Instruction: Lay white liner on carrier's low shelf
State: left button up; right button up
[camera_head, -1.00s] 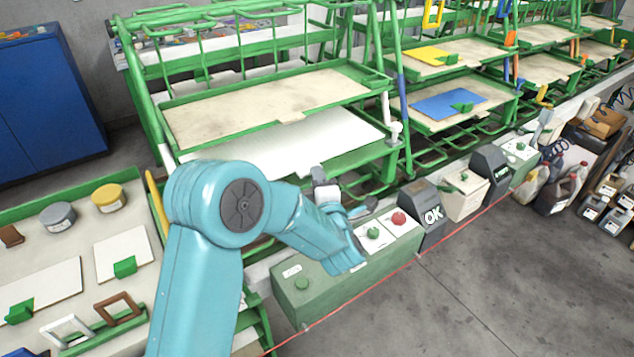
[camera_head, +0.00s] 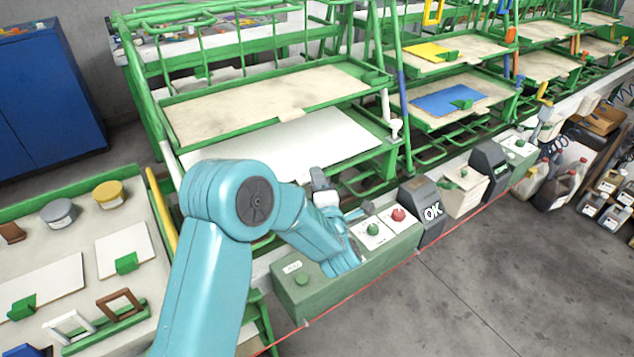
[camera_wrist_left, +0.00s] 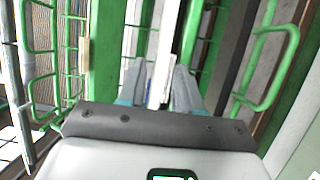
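The white liner (camera_head: 300,145) lies nearly level at the carrier's low shelf, under the upper tray. Its front edge meets my left gripper in the picture. The low shelf's green rim (camera_head: 362,154) shows at the right of the liner. My left gripper (camera_head: 322,180) is at the front of this shelf, partly hidden by my teal wrist. In the left wrist view its two grey fingers (camera_wrist_left: 160,85) stand apart, with a white strip (camera_wrist_left: 162,75) between them. I cannot tell whether they press on it. My right gripper is not in view.
The beige upper tray (camera_head: 265,105) overhangs the shelf. Green carrier posts (camera_head: 400,90) stand close at the right. A green control box (camera_head: 330,280) with buttons lies in front. A bench (camera_head: 85,225) with tins and sheets is at the left. The floor at right front is clear.

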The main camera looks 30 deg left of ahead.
pick_arm(q)
jog(key=b+v, duration=0.3)
jog(key=v, duration=0.9)
jog(key=s+d+f+m+g+h, duration=0.15)
jog(key=d+f+m+h, duration=0.4)
jog(key=f, duration=0.55)
jog(key=d+f+m+g+h, duration=0.2)
jog(key=f+m+h, duration=0.4)
jog(key=f+m, duration=0.4)
jog(key=s+d+f+m+g+h, duration=0.2)
jog(key=s+d+f+m+g, duration=0.1)
jog(key=s, duration=0.6)
jog(key=s+d+f+m+g+h, duration=0.3)
jog(key=s+d+f+m+g, duration=0.1)
jog(key=s+f, duration=0.4)
jog(key=s+m+g, duration=0.1)
jog(key=s+m, duration=0.1)
jog(key=shift+d+f+m+g, duration=0.25)
jog(key=shift+f+m+g, duration=0.1)
jog(key=shift+f, duration=0.05)
jog(key=shift+h, duration=0.25)
jog(key=shift+c, duration=0.3)
